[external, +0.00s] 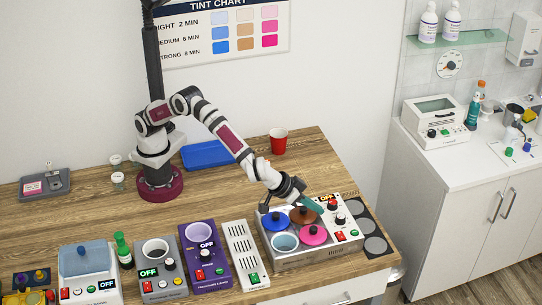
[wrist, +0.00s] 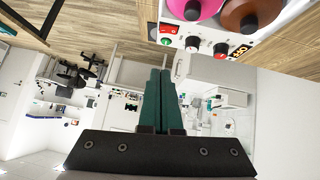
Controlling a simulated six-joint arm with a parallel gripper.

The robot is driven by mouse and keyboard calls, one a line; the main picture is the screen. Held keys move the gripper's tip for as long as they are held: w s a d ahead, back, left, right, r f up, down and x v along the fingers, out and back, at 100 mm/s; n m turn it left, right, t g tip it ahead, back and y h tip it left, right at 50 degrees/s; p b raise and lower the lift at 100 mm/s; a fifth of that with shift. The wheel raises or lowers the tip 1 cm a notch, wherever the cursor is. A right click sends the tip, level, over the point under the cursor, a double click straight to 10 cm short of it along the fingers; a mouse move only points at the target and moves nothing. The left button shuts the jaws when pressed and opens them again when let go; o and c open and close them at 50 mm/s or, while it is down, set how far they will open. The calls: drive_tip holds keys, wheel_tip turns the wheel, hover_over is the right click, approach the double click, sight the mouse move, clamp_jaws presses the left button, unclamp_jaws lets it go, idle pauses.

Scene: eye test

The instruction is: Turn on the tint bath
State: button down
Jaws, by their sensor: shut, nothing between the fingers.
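The tint bath appears to be the pale box (external: 308,254) at the right of the wooden table. It holds pots with a blue lid (external: 276,221), a brown lid (external: 304,215) and a pink lid (external: 314,235), and an open pot of light blue liquid (external: 285,242). Its display (external: 328,198) reads OFF in orange. Its panel has knobs (external: 340,219), a red button (external: 340,237) and a green button (external: 354,232); in the wrist view a red switch (wrist: 168,28) and green button (wrist: 166,41) show. My gripper (external: 319,209) is shut and empty, above the bath near its display and knobs.
A white multi-slot unit (external: 243,250), a purple lamp unit (external: 205,262) and a grey heater unit (external: 160,272), two with OFF displays, stand left of the bath. Dark round pads (external: 368,226) lie to its right. A red cup (external: 278,141) and blue tray (external: 206,155) are behind.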

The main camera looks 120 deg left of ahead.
hover_over(345, 236)
drive_tip(key=s+d, duration=0.2)
drive_tip(key=s, duration=0.1)
drive_tip(key=f, duration=0.7)
drive_tip(key=shift+w+a+f, duration=0.1)
drive_tip(key=shift+w+a, duration=0.15)
drive_tip(key=f, duration=0.2)
drive_tip(key=shift+w+d+f, duration=0.1)
drive_tip(key=shift+d+f, duration=0.1)
drive_tip(key=shift+f, duration=0.7)
